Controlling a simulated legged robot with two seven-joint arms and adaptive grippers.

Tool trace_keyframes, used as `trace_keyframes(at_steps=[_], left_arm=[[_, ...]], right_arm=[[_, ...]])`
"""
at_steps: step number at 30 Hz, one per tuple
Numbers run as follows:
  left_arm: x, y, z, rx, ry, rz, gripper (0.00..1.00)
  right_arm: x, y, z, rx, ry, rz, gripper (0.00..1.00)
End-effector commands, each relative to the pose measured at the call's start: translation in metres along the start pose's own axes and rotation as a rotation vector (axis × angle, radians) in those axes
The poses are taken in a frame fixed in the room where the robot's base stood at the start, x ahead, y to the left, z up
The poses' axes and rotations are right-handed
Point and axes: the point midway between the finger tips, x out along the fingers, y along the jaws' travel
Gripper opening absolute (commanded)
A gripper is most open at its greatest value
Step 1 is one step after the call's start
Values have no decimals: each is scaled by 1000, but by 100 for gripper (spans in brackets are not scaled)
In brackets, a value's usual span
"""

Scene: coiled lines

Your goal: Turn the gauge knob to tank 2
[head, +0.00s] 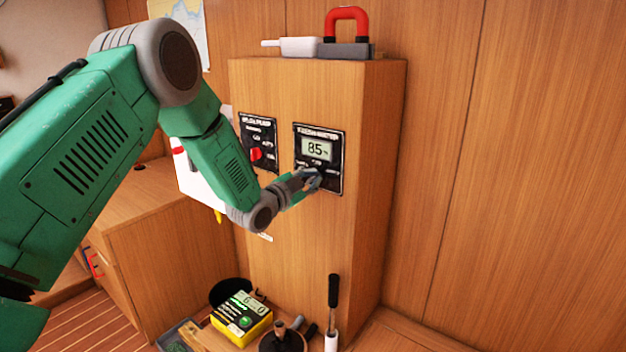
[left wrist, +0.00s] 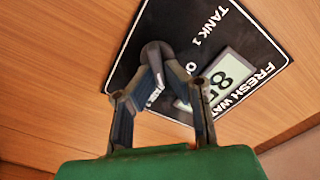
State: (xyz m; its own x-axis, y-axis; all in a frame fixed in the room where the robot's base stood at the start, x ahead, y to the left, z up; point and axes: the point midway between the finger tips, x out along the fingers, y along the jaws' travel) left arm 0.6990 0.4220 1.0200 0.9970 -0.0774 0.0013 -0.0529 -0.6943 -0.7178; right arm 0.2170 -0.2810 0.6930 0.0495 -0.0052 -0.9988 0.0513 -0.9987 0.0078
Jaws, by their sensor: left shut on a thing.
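The black fresh water gauge panel (head: 337,172) is on the front of the wooden cabinet, with its display (head: 316,149) reading 85. In the left wrist view the panel (left wrist: 192,28) appears tilted, with the words TANK 1 and part of FRESH WATER readable. My left gripper (head: 312,179) is at the lower part of this panel, below the display. In the left wrist view its fingers (left wrist: 157,56) close together at the panel face, shut on the gauge knob. My right gripper is not in view.
A second black panel with a red knob (head: 255,153) is just left of the gauge. A red-handled object (head: 347,22) and a white piece (head: 299,46) lie on the cabinet top. A yellow-green box (head: 241,318) and tools stand below. The wall to the right is clear.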

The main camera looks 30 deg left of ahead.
Motion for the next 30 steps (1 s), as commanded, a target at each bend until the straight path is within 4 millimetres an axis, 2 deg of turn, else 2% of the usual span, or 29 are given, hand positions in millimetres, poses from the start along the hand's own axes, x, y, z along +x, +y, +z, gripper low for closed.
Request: trace_keyframes(at_steps=[1, 2, 3, 11, 15, 19, 30], left_arm=[[-2, 4, 4, 0, -8, 8, 13], [-2, 4, 4, 0, -8, 9, 24], [-2, 4, 3, 0, -7, 8, 29], [-1, 2, 1, 0, -3, 4, 29], [-8, 1, 1, 0, -2, 3, 29], [-28, 1, 1, -1, -4, 4, 29], [-102, 2, 4, -2, -7, 6, 29]], right_arm=[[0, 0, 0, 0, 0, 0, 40], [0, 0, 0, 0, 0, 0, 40], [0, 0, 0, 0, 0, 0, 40], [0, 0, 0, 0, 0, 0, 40], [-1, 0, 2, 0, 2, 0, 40], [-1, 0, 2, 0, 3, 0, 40], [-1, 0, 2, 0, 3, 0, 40]])
